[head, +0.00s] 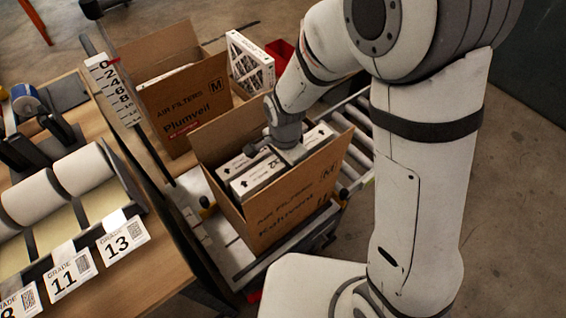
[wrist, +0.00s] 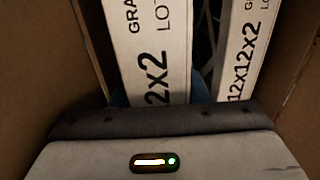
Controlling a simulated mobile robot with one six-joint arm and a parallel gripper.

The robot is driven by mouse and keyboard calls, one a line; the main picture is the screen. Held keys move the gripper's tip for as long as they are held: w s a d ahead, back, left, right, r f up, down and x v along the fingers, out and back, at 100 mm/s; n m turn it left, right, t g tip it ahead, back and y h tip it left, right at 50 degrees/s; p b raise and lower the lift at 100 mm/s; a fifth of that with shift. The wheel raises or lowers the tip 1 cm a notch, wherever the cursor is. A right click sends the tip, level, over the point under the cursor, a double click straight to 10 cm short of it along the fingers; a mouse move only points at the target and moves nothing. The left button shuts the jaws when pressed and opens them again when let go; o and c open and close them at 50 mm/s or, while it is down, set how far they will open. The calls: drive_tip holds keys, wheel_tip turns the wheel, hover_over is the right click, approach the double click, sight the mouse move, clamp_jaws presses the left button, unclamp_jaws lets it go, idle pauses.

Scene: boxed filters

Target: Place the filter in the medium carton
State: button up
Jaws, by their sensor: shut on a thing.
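My gripper (head: 285,150) reaches down inside the open front brown carton (head: 290,205), which is marked M and "AIR FILTERS". It is shut on a white-edged filter (head: 258,180) that stands on edge inside the carton walls. In the wrist view the held filter (wrist: 155,45) shows part of a "2X2" label, with bits of blue finger pad at its sides. A second filter (wrist: 245,45), marked 12x12x2, stands beside it with a narrow gap. The fingertips and the filters' lower edges are hidden, so I cannot tell whether the held filter touches the carton floor.
Another open carton (head: 185,115), marked M and "Plumveil", stands behind. A white-framed filter (head: 250,65) stands upright near a red bin (head: 281,52). A wooden bench (head: 150,270) with grade cards and a measuring post (head: 110,85) lies left.

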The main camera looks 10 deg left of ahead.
drive_tip(key=shift+f+b, duration=0.3)
drive_tip(key=shift+f, duration=0.15)
drive_tip(key=o, duration=1.3)
